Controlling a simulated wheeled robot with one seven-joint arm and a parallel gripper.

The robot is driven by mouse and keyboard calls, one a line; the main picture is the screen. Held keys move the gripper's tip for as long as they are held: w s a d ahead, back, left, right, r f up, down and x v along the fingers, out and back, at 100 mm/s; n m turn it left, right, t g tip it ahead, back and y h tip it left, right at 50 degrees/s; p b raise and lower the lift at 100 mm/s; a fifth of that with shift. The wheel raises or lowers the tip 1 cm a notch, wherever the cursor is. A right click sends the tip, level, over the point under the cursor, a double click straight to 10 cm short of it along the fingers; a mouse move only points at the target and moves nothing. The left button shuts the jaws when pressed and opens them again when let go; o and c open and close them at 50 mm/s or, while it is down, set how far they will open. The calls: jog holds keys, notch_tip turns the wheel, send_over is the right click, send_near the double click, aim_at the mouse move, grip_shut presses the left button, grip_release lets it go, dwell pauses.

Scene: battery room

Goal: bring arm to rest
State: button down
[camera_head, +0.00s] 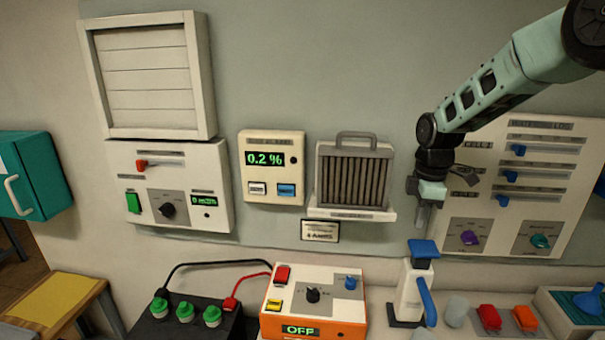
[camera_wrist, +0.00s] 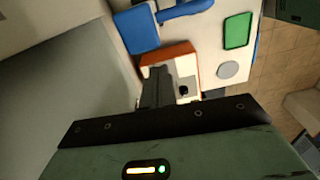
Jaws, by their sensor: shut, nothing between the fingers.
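My gripper (camera_head: 423,216) hangs at the end of my pale green arm at the right of the head view. It points down in front of the wall, left of the white slider panel (camera_head: 545,150) and above the white bottle with a blue top (camera_head: 412,290). Its fingers look closed together with nothing between them. In the wrist view my gripper (camera_wrist: 158,90) shows as a dark shape, with the orange-edged box (camera_wrist: 168,53) beyond it. It appears to touch nothing.
An orange and white box reading OFF (camera_head: 318,290) stands on the counter, cabled to a black battery (camera_head: 170,322). A grey filter unit (camera_head: 352,175), a meter reading 0.2 % (camera_head: 270,185) and a control panel (camera_head: 120,165) are on the wall.

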jog(key=s+a+f+m+b, duration=0.2)
jog(key=s+a+b, duration=0.2)
jog(key=s+a, duration=0.45)
jog(key=s+a+f+m+b, duration=0.2)
jog(key=s+a+b, duration=0.2)
jog(key=s+a, duration=0.5)
jog(key=s+f+m+b, duration=0.1)
jog(key=s+f+b, duration=0.1)
jog(key=s, duration=0.7)
jog(key=s+f+m+b, duration=0.2)
jog(key=s+f+b, duration=0.1)
jog(key=s, duration=0.6)
jog(key=shift+a+f, duration=0.15)
jog(key=shift+f, duration=0.5)
jog(key=shift+r, duration=0.1)
